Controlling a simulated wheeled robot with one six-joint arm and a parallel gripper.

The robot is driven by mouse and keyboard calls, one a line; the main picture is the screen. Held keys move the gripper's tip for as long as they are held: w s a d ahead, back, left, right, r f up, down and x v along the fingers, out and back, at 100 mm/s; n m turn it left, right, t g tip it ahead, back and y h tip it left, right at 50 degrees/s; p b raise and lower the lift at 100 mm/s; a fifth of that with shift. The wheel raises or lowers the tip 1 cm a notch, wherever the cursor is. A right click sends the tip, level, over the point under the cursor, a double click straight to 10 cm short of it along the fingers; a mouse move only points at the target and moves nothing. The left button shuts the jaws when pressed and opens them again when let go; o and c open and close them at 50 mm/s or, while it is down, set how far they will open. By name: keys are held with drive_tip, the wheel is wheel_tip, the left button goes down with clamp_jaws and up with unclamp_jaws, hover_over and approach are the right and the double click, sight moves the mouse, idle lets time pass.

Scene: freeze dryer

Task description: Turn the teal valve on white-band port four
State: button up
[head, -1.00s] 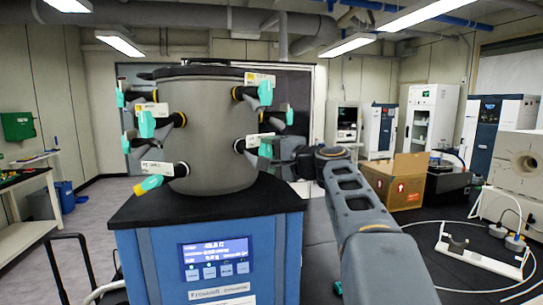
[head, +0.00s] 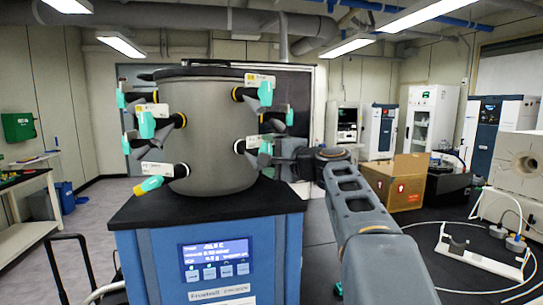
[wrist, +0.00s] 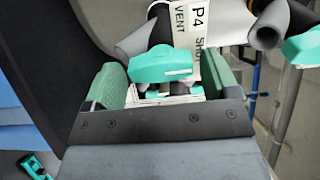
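The teal valve (wrist: 162,66) is on a port whose white band (wrist: 200,35) reads P4 and VENT in the wrist view. My gripper (wrist: 168,80) has a green finger on each side of the valve handle. The fingers stand apart, with a narrow gap visible at least on the right side; contact on the left is unclear. In the head view, port four's band (head: 262,141) is at the lower right of the grey drum (head: 212,130), and my gripper (head: 276,152) reaches it from the right. The valve there is partly hidden.
Other ports with teal valves surround the drum, including one above port four (head: 265,93) and one at lower left (head: 152,184). The drum stands on a blue freeze dryer (head: 215,230). A cardboard box (head: 395,185) sits behind my arm at right.

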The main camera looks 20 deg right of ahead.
drive_tip(key=shift+o, duration=0.7)
drive_tip(key=b+v, duration=0.4)
drive_tip(key=v, duration=1)
drive_tip(key=shift+a, duration=0.1)
